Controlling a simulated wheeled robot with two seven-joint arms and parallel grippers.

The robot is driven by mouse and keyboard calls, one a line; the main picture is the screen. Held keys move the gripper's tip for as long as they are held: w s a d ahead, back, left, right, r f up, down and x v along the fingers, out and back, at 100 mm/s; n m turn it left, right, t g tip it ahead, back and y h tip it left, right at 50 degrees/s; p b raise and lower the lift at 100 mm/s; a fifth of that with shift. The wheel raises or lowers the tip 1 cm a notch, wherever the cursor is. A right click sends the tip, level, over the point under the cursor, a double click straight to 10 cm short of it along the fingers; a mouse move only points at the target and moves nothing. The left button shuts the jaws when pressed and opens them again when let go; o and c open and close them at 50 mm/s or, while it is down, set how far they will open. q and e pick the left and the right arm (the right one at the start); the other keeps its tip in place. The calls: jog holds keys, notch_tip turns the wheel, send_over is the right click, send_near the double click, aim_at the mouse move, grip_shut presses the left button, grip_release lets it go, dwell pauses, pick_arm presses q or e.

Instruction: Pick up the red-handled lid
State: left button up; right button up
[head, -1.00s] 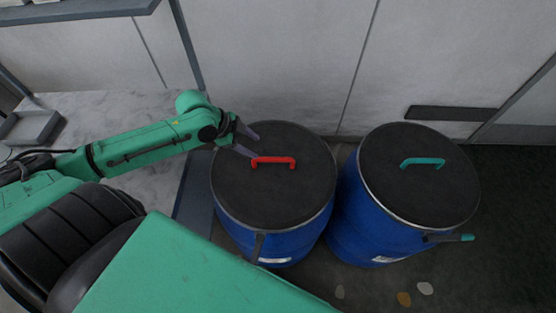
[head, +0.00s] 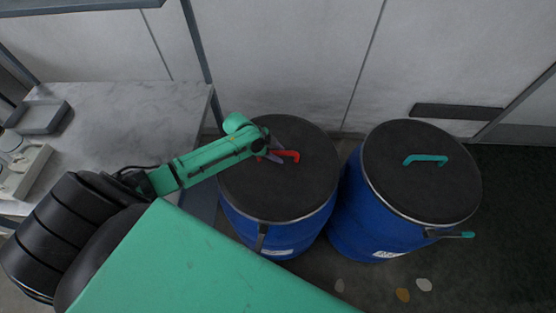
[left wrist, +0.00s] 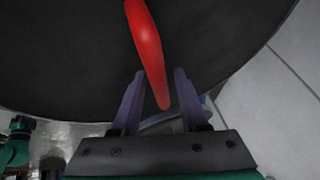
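The red-handled lid (head: 262,190) is a dark round lid closing the left blue drum (head: 290,235). Its red handle (head: 290,155) stands up from the middle of the lid. My left gripper (head: 274,152) is at the left end of this handle and partly hides it. In the left wrist view the two fingers of my left gripper (left wrist: 157,78) are apart. The red handle (left wrist: 147,45) runs down between them, and I see a gap on both sides. My right gripper is not in view.
A second blue drum (head: 352,222) with a dark, teal-handled lid (head: 425,195) stands close on the right. A marble-topped table (head: 135,110) with a grey tray (head: 42,117) is on the left. A pale wall (head: 290,60) rises behind the drums.

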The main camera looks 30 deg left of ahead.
pick_arm(q)
grip_shut()
jog(key=shift+r, duration=0.1)
dwell(1.1)
